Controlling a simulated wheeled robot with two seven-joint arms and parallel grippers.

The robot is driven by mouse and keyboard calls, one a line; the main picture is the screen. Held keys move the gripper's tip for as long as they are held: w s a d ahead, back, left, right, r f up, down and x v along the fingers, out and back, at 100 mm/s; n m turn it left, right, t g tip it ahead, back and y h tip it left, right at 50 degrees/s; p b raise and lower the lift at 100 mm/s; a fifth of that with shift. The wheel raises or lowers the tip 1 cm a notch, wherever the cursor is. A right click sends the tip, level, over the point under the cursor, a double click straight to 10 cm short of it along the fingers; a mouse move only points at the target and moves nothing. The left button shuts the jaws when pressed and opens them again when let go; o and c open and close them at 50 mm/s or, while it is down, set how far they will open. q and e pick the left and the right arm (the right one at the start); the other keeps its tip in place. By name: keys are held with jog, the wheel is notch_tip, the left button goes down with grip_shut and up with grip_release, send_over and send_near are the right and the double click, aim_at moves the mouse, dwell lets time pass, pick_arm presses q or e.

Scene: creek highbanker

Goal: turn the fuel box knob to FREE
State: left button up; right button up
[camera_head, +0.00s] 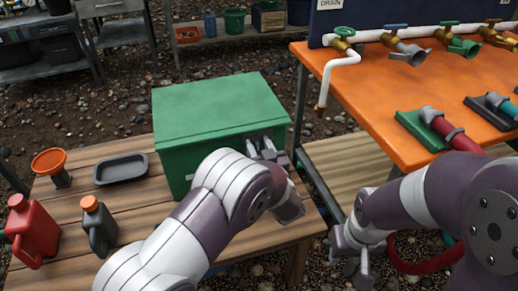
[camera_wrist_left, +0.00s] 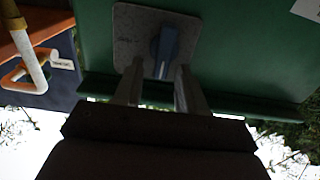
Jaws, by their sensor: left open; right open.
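The green fuel box (camera_head: 205,110) stands on a slatted wooden table. Its blue knob (camera_wrist_left: 165,52) sits on a grey plate (camera_wrist_left: 128,38) on the box's side, seen in the left wrist view. My left gripper (camera_head: 262,147) is at the right part of the box's near face, hiding the knob in the head view. In the left wrist view its open fingers (camera_wrist_left: 158,80) reach toward the plate, one on each side of the knob's lower end; contact cannot be told. No FREE label is readable. My right gripper (camera_head: 352,258) is open and empty, low at the lower right.
A red can (camera_head: 35,232), a dark jug (camera_head: 98,228), an orange funnel (camera_head: 50,162) and a dark tray (camera_head: 122,170) are on the wooden table. An orange table (camera_head: 385,100) with pipes and valves stands to the right, across a gap.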

pick_arm(q)
grip_shut()
